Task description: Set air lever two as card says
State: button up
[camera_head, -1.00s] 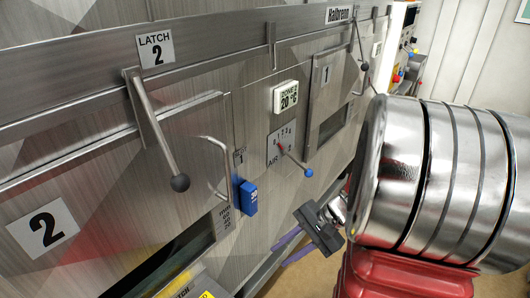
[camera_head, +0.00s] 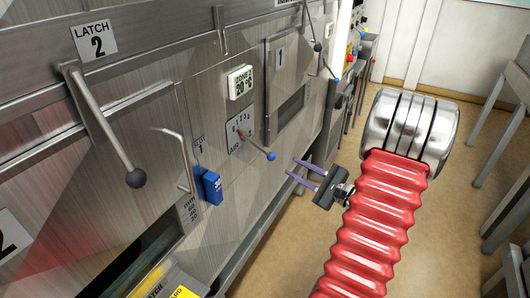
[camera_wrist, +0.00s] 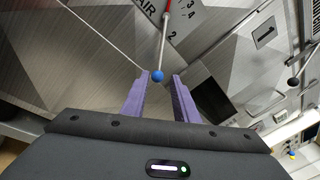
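The air lever (camera_head: 257,145) is a thin rod with a red base and a blue ball knob (camera_head: 271,156), on a white dial plate (camera_head: 240,129) numbered from 0 and marked AIR. In the wrist view the blue knob (camera_wrist: 157,76) is at the far end of the gap between the purple fingertips. My gripper (camera_head: 303,170) is open and empty, to the right of and slightly below the knob. In the wrist view the lever rod (camera_wrist: 163,40) runs up from the knob, and the plate (camera_wrist: 185,18) is partly cut off. A yellow card (camera_head: 186,293) shows only at the bottom edge, unreadable.
A blue block (camera_head: 208,186) sits on the panel left of the lever. The latch 2 handle (camera_head: 105,130) with a dark ball sticks out further left. A zone display (camera_head: 240,82) reads 20 °C. The floor at right is open, with a metal table (camera_head: 500,120) beyond.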

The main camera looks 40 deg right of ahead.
aim_at(266, 153)
dwell(0.3)
jog(key=w, duration=0.4)
jog(key=w+a, duration=0.1)
jog(key=w, duration=0.8)
jog(key=shift+w+a, duration=0.3)
jog(key=shift+w, duration=0.1)
jog(key=shift+c, duration=0.3)
grip_shut()
dwell(0.6)
